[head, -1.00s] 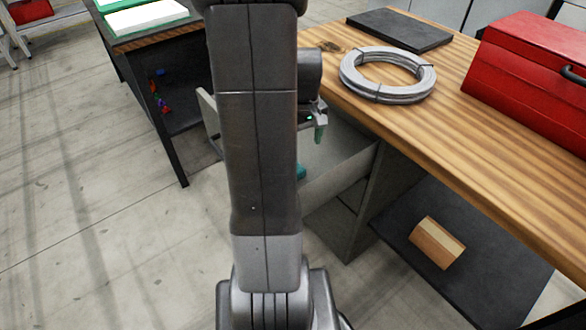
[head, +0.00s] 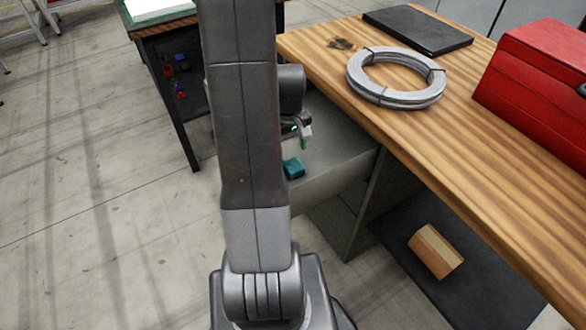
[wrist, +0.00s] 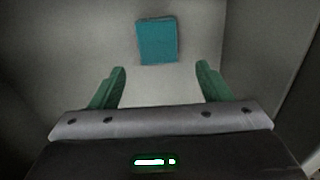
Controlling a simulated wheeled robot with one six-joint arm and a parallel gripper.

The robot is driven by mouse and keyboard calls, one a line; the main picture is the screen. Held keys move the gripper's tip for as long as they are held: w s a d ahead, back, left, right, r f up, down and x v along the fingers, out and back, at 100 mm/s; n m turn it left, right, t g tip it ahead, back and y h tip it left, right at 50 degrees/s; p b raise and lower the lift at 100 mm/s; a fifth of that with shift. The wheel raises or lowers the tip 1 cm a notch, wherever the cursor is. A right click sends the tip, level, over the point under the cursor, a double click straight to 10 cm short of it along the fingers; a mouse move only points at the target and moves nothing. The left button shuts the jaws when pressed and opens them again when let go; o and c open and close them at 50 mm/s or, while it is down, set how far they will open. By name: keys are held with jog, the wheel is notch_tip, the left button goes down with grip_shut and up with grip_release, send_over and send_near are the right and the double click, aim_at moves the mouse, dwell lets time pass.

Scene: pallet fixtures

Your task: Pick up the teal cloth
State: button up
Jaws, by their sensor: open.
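The teal cloth (head: 293,168) lies folded in an open grey drawer (head: 335,181) under the wooden workbench. In the wrist view the cloth (wrist: 157,41) is a small teal rectangle on the drawer floor, beyond my fingertips and roughly between their lines. My gripper (wrist: 161,75) is open and empty, its two green fingers spread apart and not touching the cloth. In the head view my gripper (head: 305,143) is above the drawer, partly hidden behind my arm, which also covers the drawer's left part.
A wire coil (head: 396,98), a black flat slab (head: 418,30) and a red toolbox (head: 540,90) are on the wooden benchtop (head: 440,130), whose edge runs right of my gripper. A wooden block (head: 436,251) lies on the lower shelf. Drawer walls surround the cloth.

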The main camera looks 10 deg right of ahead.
aim_at(292, 163)
jog(key=f, duration=0.5)
jog(key=shift+s+d+f, duration=0.2)
jog(key=shift+s+f, duration=0.1)
jog(key=c, duration=1.1)
